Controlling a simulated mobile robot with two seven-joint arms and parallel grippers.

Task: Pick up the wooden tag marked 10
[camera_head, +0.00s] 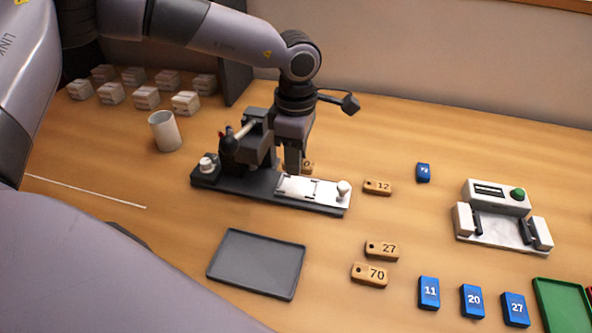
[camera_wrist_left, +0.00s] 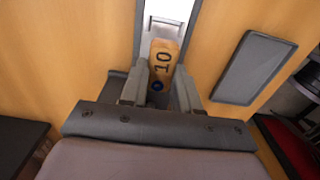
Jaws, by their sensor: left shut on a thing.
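The wooden tag marked 10 (camera_wrist_left: 162,62) is between the fingers of my left gripper (camera_wrist_left: 160,88) in the left wrist view, its number readable. In the head view most of this tag (camera_head: 308,167) is hidden behind the gripper; only its right end shows. My left gripper (camera_head: 291,165) points down behind the dark marker base with the white plate, shut on the tag. I cannot tell whether the tag touches the table. Other wooden tags marked 12 (camera_head: 378,187), 27 (camera_head: 381,251) and 70 (camera_head: 369,274) lie on the table. My right gripper is not in view.
The marker base (camera_head: 262,191) stands close in front of the gripper. A grey tray (camera_head: 256,263) lies nearer. A white cup (camera_head: 165,131) and several white boxes are at left. Several blue tags, a white device (camera_head: 497,199) and a green tray (camera_head: 565,305) are at right.

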